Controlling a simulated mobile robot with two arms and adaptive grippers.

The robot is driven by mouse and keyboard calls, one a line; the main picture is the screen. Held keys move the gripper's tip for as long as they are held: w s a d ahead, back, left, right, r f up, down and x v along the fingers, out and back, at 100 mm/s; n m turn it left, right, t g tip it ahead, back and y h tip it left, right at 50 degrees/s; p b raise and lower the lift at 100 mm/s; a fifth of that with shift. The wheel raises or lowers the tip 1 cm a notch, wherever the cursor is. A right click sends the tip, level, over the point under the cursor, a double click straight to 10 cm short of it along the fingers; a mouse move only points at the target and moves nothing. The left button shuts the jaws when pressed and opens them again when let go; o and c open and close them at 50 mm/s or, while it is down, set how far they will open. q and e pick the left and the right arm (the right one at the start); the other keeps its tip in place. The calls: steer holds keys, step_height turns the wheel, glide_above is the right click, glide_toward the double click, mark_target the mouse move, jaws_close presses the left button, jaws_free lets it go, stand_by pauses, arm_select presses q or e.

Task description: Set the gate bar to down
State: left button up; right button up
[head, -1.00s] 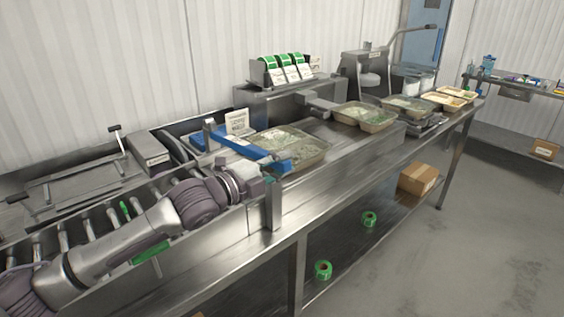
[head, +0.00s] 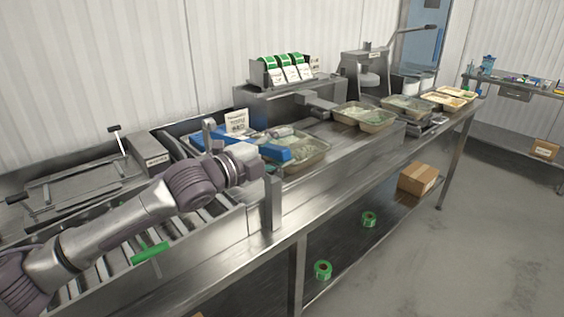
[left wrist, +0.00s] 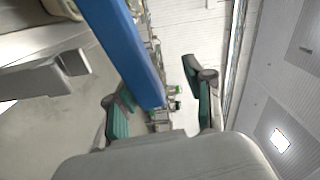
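The blue gate bar (head: 275,151) lies across the line beside the nearest tray in the head view, close to a grey post. My left gripper (head: 262,158) is at the bar, its fingers partly hidden by it. In the left wrist view the blue bar (left wrist: 128,50) runs from the top down between the two spread fingers of my left gripper (left wrist: 158,85), nearer the left finger. The gripper looks open, and I see no firm grip on the bar. My right gripper is not in view.
A tray of food (head: 308,158) stands just beyond the bar, with another tray (head: 365,119) farther along the bench. A roller conveyor (head: 120,270) runs under my left arm. A small sign (head: 237,121) and a label dispenser (head: 285,70) stand behind.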

arm_select(q)
step_height(320, 180, up, 6)
steer(key=shift+r, duration=0.1)
steer(key=shift+s+a, duration=0.1)
stand_by(0.3)
steer(key=p+v, duration=0.3)
steer(key=v, duration=1.2)
steer(key=shift+s+a+p, duration=0.2)
steer(key=shift+s+p, duration=0.1)
steer(key=shift+p, duration=0.1)
stand_by(0.6)
steer(key=shift+p, duration=0.3)
stand_by(0.3)
